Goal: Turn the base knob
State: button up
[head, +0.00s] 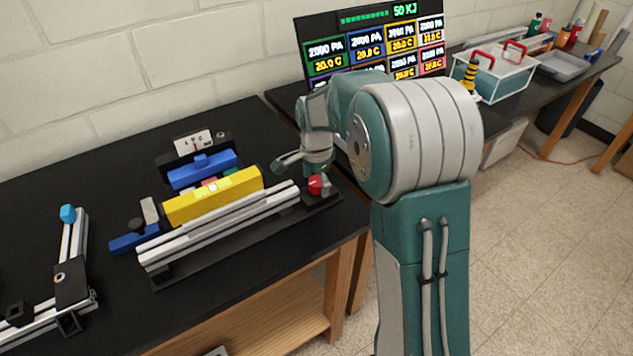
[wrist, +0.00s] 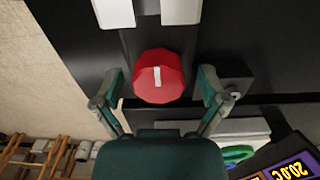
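The base knob is red with a white line on its face. In the head view the knob (head: 315,185) sits at the right end of the metal extrusion frame (head: 220,225), on a dark base. In the wrist view the knob (wrist: 160,78) is centred, its white line running nearly straight up and down the picture. My gripper (wrist: 161,76) is open, with one finger on each side of the knob and a gap on both sides. I cannot tell how far the fingertips are from it in depth. In the head view my gripper (head: 305,172) is just above the knob, partly hiding it.
A yellow block (head: 213,195) and a blue block (head: 202,170) lie behind the extrusions on the black table (head: 70,180). Another extrusion piece with a blue cap (head: 68,214) is at the left. A display screen (head: 375,50) stands behind my arm. The table's front edge is close to the knob.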

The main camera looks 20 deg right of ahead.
aim_at(316, 180)
jog(key=shift+r, duration=0.1)
notch_tip(316, 180, up, 12)
dwell(0.6)
jog(key=s+r+n+t, duration=0.1)
jog(key=s+r+n, duration=0.25)
jog(key=s, duration=0.35)
jog(key=s+r+n+t, duration=0.2)
jog(key=s+n, duration=0.2)
jog(key=s, duration=0.3)
jog(key=s+f+n+t, duration=0.2)
jog(key=s+n, duration=0.5)
jog(key=s, duration=0.6)
jog(key=shift+s+f+t, duration=0.15)
jog(key=shift+f+t, duration=0.15)
jog(key=shift+f, duration=0.3)
